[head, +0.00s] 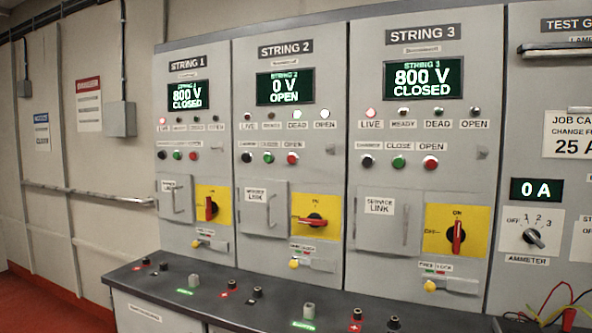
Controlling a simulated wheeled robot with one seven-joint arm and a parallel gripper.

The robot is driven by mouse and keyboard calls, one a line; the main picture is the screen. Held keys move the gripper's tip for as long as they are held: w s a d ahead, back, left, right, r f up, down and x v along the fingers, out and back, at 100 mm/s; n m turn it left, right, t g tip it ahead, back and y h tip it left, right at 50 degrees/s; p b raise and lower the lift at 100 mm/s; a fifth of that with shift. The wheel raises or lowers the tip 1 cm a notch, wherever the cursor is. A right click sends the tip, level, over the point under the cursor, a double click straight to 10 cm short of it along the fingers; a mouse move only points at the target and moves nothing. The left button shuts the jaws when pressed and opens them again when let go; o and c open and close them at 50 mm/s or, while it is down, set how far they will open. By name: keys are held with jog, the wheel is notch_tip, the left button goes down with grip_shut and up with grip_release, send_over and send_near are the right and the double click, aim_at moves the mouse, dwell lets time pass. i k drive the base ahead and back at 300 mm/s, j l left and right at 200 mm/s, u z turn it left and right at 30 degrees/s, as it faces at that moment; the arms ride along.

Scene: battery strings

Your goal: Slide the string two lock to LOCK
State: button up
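The string two lock (294,264) is a small yellow knob at the left end of a grey slide bar (320,265), low on the middle STRING 2 panel. A small label strip (304,249) sits just above it; its words are too small to read surely. Above the lock, the red string 2 rotary handle (312,222) lies horizontal on its yellow plate (329,202). The string 2 display (285,87) reads 0 V OPEN, and its DEAD and OPEN lamps are lit. My gripper is not in view.
STRING 1 and STRING 3 stand either side, both reading 800 V CLOSED, with upright red handles and similar yellow lock knobs (197,243) (430,286). A dark ledge (225,285) with several terminals juts out below the locks. Loose leads (550,310) lie at lower right.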

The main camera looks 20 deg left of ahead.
aim_at(294, 265)
jog(key=i+j+u, duration=0.2)
jog(key=j, duration=0.35)
jog(key=i+j+u, duration=0.2)
jog(key=i+j, duration=0.2)
jog(key=i+j+u, duration=0.2)
jog(key=i+j, duration=0.15)
jog(key=j, duration=0.2)
